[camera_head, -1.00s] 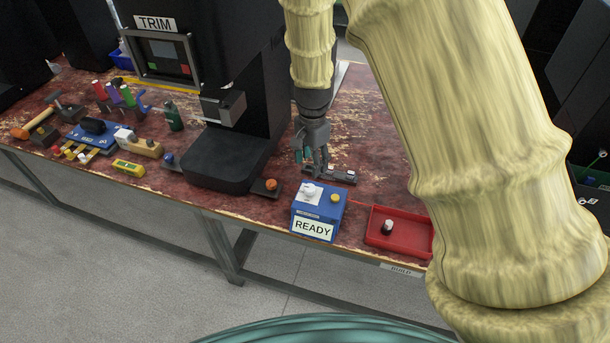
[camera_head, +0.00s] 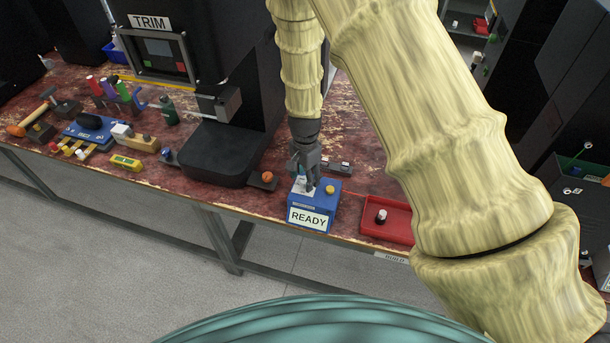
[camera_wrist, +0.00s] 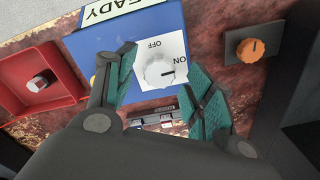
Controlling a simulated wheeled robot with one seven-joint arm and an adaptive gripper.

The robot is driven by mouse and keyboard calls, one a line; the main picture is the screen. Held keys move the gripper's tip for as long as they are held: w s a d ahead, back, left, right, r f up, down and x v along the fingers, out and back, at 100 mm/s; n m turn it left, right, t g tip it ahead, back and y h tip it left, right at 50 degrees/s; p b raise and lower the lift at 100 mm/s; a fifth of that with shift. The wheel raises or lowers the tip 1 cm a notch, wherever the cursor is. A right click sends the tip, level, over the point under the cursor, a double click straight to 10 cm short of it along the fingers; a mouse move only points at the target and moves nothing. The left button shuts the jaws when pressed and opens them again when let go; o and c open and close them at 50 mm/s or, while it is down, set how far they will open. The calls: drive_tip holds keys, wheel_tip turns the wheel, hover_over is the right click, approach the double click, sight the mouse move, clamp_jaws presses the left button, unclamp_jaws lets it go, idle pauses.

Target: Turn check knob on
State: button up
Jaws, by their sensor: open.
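The blue check box (camera_head: 325,200) with a "READY" label stands at the table's front edge. Its white round knob (camera_wrist: 159,73) sits on a white plate marked OFF and ON in the wrist view. The dark mark on the knob points right, on the side of the ON label. My gripper (camera_head: 308,187) is directly above the box and hides most of the knob in the head view. In the wrist view my gripper (camera_wrist: 158,72) is open, with one teal finger pad on each side of the knob. Contact with the knob cannot be told.
A red tray (camera_head: 398,226) holding a small dark-and-white part (camera_head: 381,216) lies right of the box. An orange knob (camera_head: 267,177) on a dark base is left. A dark bar-shaped device (camera_head: 335,167) lies behind. The black trim machine (camera_head: 215,155) stands back left.

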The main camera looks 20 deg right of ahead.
drive_tip(key=shift+f, duration=0.25)
drive_tip(key=c, duration=1)
